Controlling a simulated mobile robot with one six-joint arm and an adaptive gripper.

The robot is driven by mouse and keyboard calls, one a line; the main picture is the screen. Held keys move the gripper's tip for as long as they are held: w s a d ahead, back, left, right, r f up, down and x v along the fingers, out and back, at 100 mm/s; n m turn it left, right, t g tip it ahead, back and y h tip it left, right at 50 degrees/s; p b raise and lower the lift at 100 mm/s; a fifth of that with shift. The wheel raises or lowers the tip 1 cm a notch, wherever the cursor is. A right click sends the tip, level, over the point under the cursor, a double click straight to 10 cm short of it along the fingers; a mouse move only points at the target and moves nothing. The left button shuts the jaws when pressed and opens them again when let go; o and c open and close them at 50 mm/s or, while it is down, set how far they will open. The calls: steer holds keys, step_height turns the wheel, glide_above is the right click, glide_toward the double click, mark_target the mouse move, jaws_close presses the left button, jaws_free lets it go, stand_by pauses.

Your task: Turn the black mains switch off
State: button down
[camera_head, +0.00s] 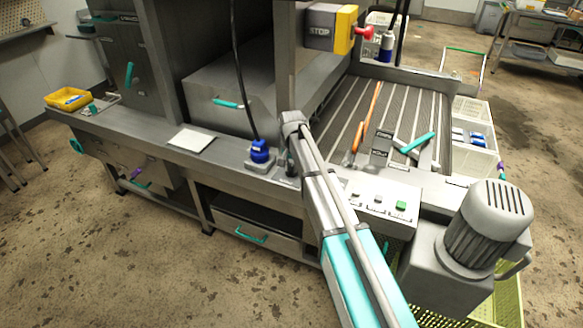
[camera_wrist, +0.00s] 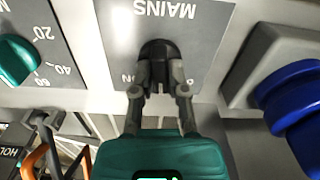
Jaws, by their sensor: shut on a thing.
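The black mains switch (camera_wrist: 158,52) is a small knob on a grey plate. The plate is lettered MAINS, upside down in the wrist view, and "ON" is partly readable at the knob's lower left. My gripper (camera_wrist: 160,86) is shut on the knob, with one fingertip on each side of it. The knob's pointer direction is hard to tell, as the fingers cover its lower part. In the head view my arm hides the switch and most of the gripper.
A blue plug in a grey socket stands close to the right of the switch in the wrist view (camera_wrist: 292,92); the blue plug also shows in the head view (camera_head: 260,152). A teal dial knob (camera_wrist: 16,60) is at the left. A STOP box (camera_head: 332,30) stands above the slatted conveyor (camera_head: 350,100).

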steer(key=n, duration=0.3)
steer(key=shift+n, duration=2.3)
steer(key=c, duration=0.6)
jaws_free()
steer(key=shift+c, duration=0.2)
steer(key=shift+m, duration=0.3)
